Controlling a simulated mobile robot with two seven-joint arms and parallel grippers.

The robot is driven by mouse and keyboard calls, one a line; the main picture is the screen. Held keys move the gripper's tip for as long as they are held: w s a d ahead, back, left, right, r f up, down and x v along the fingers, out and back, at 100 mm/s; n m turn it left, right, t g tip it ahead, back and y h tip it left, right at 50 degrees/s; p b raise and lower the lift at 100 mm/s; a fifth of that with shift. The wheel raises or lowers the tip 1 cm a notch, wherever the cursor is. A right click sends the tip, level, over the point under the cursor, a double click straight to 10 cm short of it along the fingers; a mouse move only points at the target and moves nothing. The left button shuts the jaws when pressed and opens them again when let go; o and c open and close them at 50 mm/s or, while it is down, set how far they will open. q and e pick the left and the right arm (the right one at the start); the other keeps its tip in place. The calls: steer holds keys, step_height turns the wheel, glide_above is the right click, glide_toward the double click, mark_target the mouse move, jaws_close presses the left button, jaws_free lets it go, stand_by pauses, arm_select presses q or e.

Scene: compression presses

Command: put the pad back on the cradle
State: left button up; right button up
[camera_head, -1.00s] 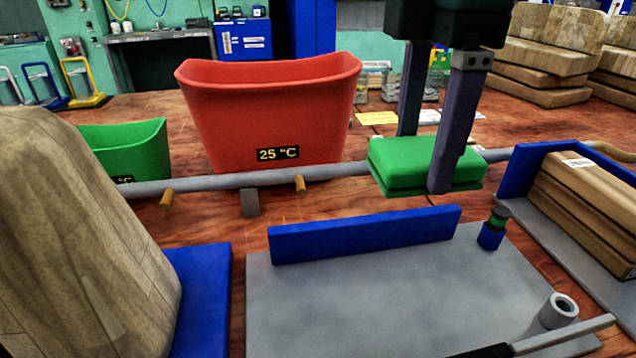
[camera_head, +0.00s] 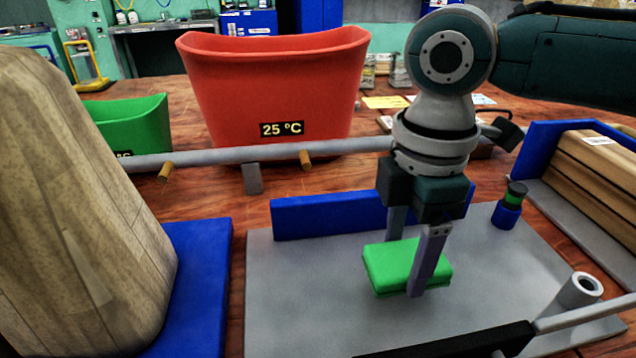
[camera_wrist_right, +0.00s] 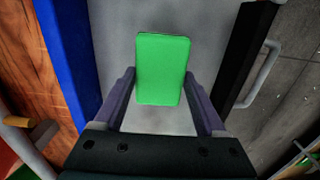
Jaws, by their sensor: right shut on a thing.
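The green pad (camera_head: 385,265) is a flat two-layer block between the fingers of my right gripper (camera_head: 405,266). The gripper is shut on it and holds it over the grey plate (camera_head: 300,290), in front of the low blue wall (camera_head: 325,216). I cannot tell whether the pad touches the plate. In the right wrist view the pad (camera_wrist_right: 162,68) sits between the two fingers (camera_wrist_right: 160,85), its long side pointing away from the palm. No part is clearly marked as the cradle. My left gripper is not in view.
A red bin (camera_head: 270,85) marked 25 °C and a green bin (camera_head: 130,122) stand behind a grey pipe (camera_head: 220,156). A small blue-and-green post (camera_head: 508,208), a grey tube (camera_head: 580,290) and a black bar (camera_head: 460,343) edge the plate. Wooden blocks (camera_head: 590,165) sit right.

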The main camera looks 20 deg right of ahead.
mark_target(404, 258)
steer(key=shift+f, duration=1.2)
steer(key=shift+f, duration=0.2)
steer(key=o, duration=1.3)
steer(key=shift+c, duration=0.2)
steer(key=shift+r, duration=0.15)
step_height(404, 258, up, 12)
steer(key=shift+a+f+p, duration=0.1)
steer(key=shift+f+p, duration=0.15)
steer(key=shift+p, duration=1)
steer(key=shift+r, duration=0.35)
